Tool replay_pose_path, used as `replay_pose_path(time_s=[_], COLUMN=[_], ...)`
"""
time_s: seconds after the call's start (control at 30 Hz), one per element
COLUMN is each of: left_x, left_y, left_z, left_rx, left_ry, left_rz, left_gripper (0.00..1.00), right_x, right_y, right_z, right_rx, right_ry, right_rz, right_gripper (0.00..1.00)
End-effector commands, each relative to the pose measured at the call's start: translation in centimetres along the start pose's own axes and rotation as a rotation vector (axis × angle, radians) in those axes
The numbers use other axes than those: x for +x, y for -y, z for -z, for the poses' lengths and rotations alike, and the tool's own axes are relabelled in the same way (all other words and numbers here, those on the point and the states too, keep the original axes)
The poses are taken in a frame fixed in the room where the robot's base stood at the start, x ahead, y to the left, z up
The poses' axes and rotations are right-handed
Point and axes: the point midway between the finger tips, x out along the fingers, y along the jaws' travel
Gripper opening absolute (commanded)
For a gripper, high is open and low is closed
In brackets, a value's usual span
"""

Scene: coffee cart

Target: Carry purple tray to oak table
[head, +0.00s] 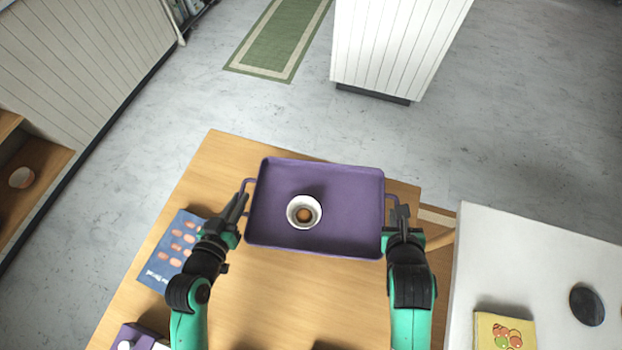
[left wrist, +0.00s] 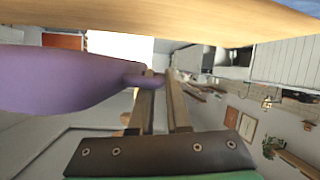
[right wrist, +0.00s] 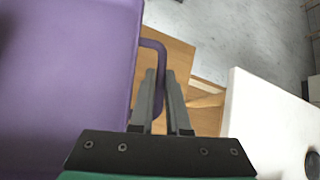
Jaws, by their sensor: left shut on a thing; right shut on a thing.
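The purple tray (head: 345,185) is over the oak table (head: 215,165). A white cup (head: 292,222) with brown contents stands on it, left of the middle. My left gripper (head: 243,203) is shut on the tray's left handle, which shows in the left wrist view (left wrist: 140,80). My right gripper (head: 400,214) is shut on the right handle, which shows in the right wrist view (right wrist: 160,62). In the left wrist view a gap shows between the tray and the wooden surface, so the tray appears raised and roughly level.
A blue card with pinkish ovals (head: 172,250) lies on the table's left side. A purple item (head: 130,335) is at the lower left. A white panelled unit (head: 395,45) stands beyond open floor.

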Motion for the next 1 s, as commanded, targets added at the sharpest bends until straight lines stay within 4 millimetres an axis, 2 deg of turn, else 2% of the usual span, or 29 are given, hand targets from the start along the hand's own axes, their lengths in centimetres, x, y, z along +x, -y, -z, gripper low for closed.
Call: replay_pose_path(time_s=[0.03, 0.37, 0.57, 1.0], left_x=[0.3, 0.2, 0.5, 1.9], left_y=[0.1, 0.1, 0.2, 0.9], left_z=[-0.7, -0.4, -1.0, -4.5], left_rx=[0.001, 0.001, 0.001, 0.001], left_ry=[-0.002, -0.002, -0.002, -0.002], left_rz=[-0.001, 0.0, 0.0, 0.0], left_gripper=[0.0, 0.0, 0.0, 0.0], right_x=[0.6, 0.3, 0.8, 3.5], right_y=[-0.2, -0.1, -0.2, -1.1], right_z=[0.5, 0.3, 0.8, 3.4], right_rx=[0.0, 0.0, 0.0, 0.0], right_ry=[0.003, 0.002, 0.002, 0.002], right_rz=[0.0, 0.0, 0.0, 0.0], right_gripper=[0.0, 0.0, 0.0, 0.0])
